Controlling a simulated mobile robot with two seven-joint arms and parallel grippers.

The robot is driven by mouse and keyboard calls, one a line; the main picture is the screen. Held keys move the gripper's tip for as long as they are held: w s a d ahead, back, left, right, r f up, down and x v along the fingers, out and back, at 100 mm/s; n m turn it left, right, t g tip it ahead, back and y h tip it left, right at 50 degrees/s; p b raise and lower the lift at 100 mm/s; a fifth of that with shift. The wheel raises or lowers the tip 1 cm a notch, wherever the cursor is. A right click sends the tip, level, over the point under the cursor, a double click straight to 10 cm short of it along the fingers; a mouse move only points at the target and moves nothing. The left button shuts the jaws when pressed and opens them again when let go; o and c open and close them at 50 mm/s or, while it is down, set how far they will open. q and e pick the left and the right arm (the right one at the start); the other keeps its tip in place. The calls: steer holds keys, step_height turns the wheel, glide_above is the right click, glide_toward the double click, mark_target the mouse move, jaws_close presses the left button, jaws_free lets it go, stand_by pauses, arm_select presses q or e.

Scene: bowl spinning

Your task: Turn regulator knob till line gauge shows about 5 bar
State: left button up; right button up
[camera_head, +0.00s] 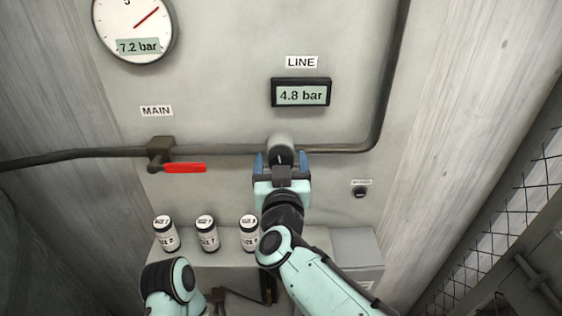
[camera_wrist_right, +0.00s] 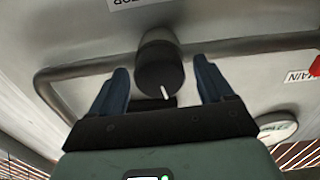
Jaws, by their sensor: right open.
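The regulator knob (camera_head: 281,143) sticks out from the wall on the pipe under the LINE gauge (camera_head: 301,94). The gauge reads 4.8 bar. My right gripper (camera_head: 282,162) is at the knob, with its blue fingers open, one on each side. In the right wrist view the dark knob (camera_wrist_right: 160,72) with its white mark stands between the open fingers (camera_wrist_right: 162,84), with a gap on both sides. My left arm shows only in part at the bottom of the head view; its gripper cannot be made out.
A round dial (camera_head: 133,27) at upper left reads 7.2 bar. The MAIN valve has a red lever (camera_head: 185,168) left of the knob. Several labelled canisters (camera_head: 206,233) stand on a ledge below. A small black knob (camera_head: 359,190) is at the right, above a grey box (camera_head: 357,251).

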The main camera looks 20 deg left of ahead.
steer(key=c, duration=1)
steer(key=shift+m, duration=0.9)
arm_select(q)
steer(key=shift+w+r, duration=0.2)
steer(key=shift+r, duration=0.1)
arm_select(e)
steer(key=o, duration=1)
arm_select(q)
steer(key=shift+s+f+b, duration=0.4)
steer(key=shift+s+f, duration=0.2)
steer(key=shift+f, duration=0.25)
arm_select(e)
steer(key=v, duration=1.3)
steer(key=shift+s, duration=0.15)
